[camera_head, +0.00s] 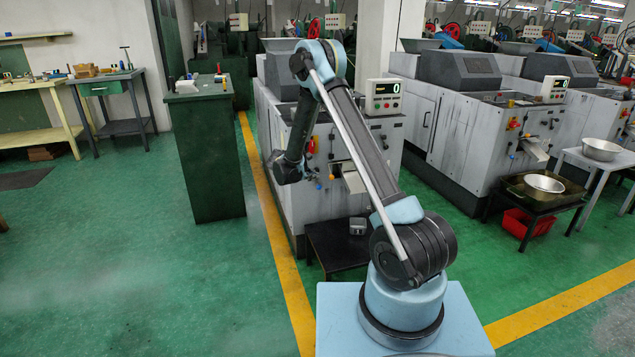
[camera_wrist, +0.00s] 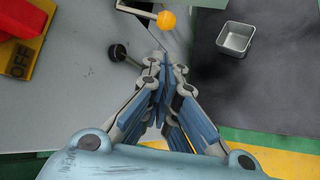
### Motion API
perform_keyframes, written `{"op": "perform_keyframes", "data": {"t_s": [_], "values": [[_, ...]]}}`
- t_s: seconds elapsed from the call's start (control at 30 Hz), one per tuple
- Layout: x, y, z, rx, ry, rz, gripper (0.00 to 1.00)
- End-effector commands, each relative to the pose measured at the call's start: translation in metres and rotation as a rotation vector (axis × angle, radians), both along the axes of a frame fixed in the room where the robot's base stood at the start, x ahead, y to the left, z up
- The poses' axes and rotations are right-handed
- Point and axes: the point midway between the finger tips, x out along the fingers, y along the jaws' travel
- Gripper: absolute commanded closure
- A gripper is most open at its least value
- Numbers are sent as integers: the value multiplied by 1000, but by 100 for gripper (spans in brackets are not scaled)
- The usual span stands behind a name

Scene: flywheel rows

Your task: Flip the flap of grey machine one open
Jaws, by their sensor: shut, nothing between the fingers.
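The nearest grey machine (camera_head: 345,150), which I take to be machine one, stands behind my arm. Its front carries a red switch, small knobs and a pale chute-like part (camera_head: 353,178). I cannot tell for sure which part is the flap. My gripper (camera_head: 284,170) is at the left of this front. In the wrist view my gripper (camera_wrist: 166,68) is shut and empty, with its fingertips close together. A black ball knob on a rod (camera_wrist: 118,52) is just left of the fingertips, and an orange ball knob (camera_wrist: 166,20) is beyond them. Both look apart from the fingers.
A red and yellow OFF switch (camera_wrist: 22,40) is at the left. A small metal tin (camera_wrist: 236,38) sits on a dark low table (camera_head: 338,247) at right. A dark green cabinet (camera_head: 208,150) stands left of the machine.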

Motion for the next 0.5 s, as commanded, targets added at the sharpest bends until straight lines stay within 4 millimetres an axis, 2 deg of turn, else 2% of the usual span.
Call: {"op": "perform_keyframes", "data": {"t_s": [0.5], "values": [[48, -42, -45, 1, 0, -2, 100]]}}
